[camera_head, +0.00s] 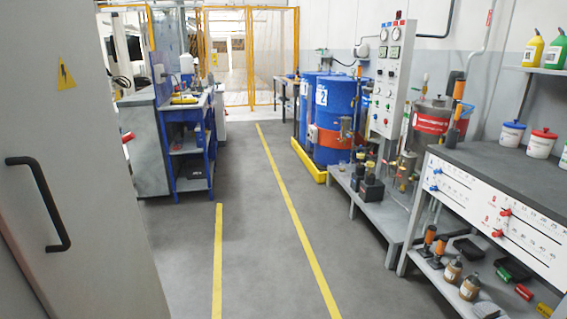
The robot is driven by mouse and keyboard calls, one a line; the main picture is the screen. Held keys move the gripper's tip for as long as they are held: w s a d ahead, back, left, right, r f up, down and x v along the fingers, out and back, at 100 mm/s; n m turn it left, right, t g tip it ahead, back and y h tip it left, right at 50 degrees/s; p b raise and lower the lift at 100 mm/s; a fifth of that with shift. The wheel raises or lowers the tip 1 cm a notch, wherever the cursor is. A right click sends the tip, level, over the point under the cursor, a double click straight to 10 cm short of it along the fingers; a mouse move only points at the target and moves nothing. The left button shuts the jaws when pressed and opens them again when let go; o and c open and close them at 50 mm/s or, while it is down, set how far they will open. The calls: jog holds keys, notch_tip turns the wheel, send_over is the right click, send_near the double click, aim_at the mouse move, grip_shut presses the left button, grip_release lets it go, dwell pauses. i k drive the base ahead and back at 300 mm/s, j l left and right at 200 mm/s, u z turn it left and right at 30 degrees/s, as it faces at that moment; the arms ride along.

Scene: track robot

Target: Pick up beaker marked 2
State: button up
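I cannot make out a beaker marked 2 in the head view. The only clear 2 is on a blue drum (334,118) standing at the middle back. Small brown bottles (453,271) with pale labels stand on the low shelf at lower right, their marks too small to read. A small glass-like vessel (404,176) stands on the low grey bench right of the drums; I cannot tell whether it is a beaker. My gripper is not in view.
A dark-topped bench (492,174) with a white slider panel stands at right, tubs on top. A grey door (85,190) fills the left. A blue shelf cart (190,150) stands left of the floor lines. The floor aisle (255,230) between is clear.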

aim_at(342, 164)
jog(key=i, duration=5.45)
jog(key=i+z, duration=0.1)
jog(key=i, duration=0.75)
jog(key=i+j, duration=0.15)
jog(key=i, duration=0.75)
jog(key=i+z, duration=0.2)
